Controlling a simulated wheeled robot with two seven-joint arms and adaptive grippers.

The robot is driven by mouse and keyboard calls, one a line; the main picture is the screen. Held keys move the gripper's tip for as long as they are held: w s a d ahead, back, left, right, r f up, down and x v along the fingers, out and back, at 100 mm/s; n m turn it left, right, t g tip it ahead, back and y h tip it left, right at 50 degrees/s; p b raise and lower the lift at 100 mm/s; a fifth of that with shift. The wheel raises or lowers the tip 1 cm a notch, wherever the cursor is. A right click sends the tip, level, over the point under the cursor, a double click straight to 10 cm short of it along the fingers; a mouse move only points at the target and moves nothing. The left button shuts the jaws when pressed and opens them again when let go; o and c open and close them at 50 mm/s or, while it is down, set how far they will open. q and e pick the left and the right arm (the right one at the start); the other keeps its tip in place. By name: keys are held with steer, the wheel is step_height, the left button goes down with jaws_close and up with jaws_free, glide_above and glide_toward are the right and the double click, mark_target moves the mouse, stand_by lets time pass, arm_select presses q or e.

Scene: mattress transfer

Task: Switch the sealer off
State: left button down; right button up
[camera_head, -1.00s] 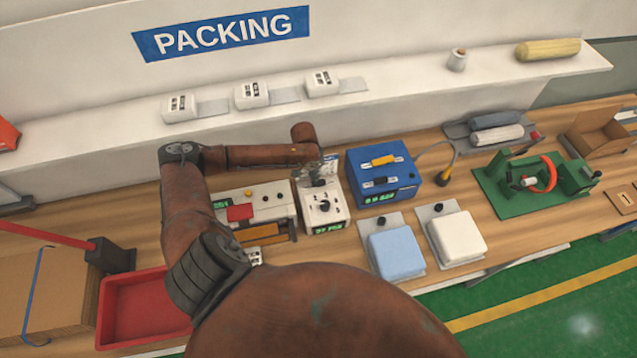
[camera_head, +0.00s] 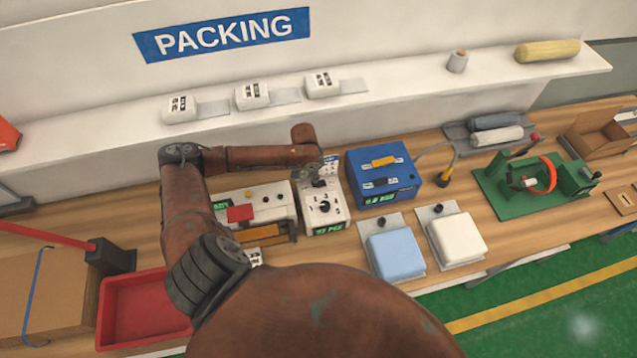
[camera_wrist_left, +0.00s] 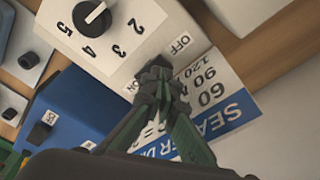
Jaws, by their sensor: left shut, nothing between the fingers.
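A white control box (camera_head: 324,207) with a black dial and a green display stands on the bench; its display is too small to read. In the left wrist view, the white box (camera_wrist_left: 120,62) shows its dial (camera_wrist_left: 95,14), several numbers and an OFF label (camera_wrist_left: 179,43). My left gripper (camera_wrist_left: 160,78) is shut and empty, its fingertips at the box's rear edge beside the OFF label. They hide whatever switch is there; contact cannot be told. In the head view, the left gripper (camera_head: 320,180) is over the box's back. A blue-and-white sealer card (camera_wrist_left: 222,105) lies behind it.
A white machine with a red pad (camera_head: 240,213) stands left of the box, and a blue unit (camera_head: 382,174) stands right. Blue (camera_head: 395,252) and white (camera_head: 457,238) pads lie in front. A red tray (camera_head: 145,310) is at front left. My arm blocks part of the bench.

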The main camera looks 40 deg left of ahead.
arm_select(q)
steer(key=shift+f+b, duration=0.3)
steer(key=shift+f, duration=0.7)
stand_by(0.8)
steer(key=shift+r, duration=0.1)
step_height(320, 180, up, 7)
steer(key=p, duration=0.8)
stand_by(0.3)
stand_by(0.3)
